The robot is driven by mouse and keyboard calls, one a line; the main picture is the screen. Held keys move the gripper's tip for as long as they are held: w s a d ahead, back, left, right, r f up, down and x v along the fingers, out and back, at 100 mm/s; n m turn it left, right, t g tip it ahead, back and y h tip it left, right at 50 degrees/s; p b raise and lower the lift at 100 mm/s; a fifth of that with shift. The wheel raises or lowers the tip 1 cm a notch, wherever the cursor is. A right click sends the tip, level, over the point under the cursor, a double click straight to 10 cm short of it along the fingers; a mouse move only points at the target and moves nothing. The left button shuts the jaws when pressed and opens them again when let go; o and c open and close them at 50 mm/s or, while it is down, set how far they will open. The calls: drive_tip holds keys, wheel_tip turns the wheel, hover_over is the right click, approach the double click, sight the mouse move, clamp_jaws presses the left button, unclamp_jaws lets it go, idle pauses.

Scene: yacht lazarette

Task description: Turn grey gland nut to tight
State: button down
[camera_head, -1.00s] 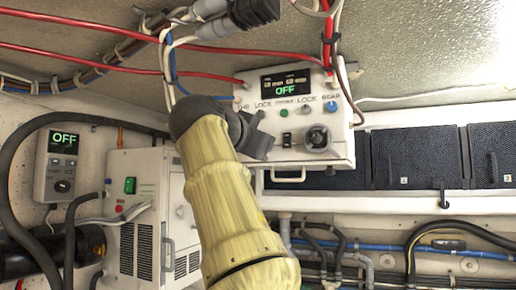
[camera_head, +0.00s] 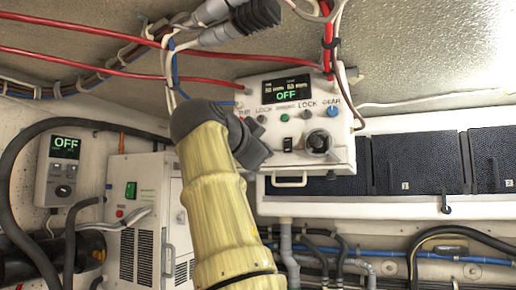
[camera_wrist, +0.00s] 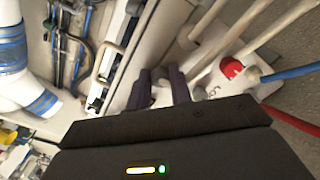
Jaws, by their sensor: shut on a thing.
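My gripper (camera_head: 256,143) is at the left front of a white control box (camera_head: 345,158). In the wrist view, the two dark fingers of my gripper (camera_wrist: 160,88) are close together beside the white box. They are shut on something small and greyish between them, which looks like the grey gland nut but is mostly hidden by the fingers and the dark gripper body. How far the nut is turned cannot be told.
The box has an OFF display (camera_head: 287,89), a blue knob (camera_head: 334,110) and a dark round socket (camera_head: 319,144). Red cables (camera_head: 120,70) and dark plugs (camera_head: 255,17) hang above my arm. A white cabinet (camera_head: 140,225) stands left, dark panels (camera_head: 403,162) right.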

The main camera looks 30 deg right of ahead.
drive_tip(key=c, duration=1.3)
unclamp_jaws()
drive_tip(key=shift+s+r, duration=0.1)
drive_tip(key=shift+s, duration=0.05)
drive_tip(key=shift+o, duration=0.2)
drive_tip(key=b+v, duration=0.2)
drive_tip(key=v, duration=1.5)
drive_tip(key=shift+a, duration=0.2)
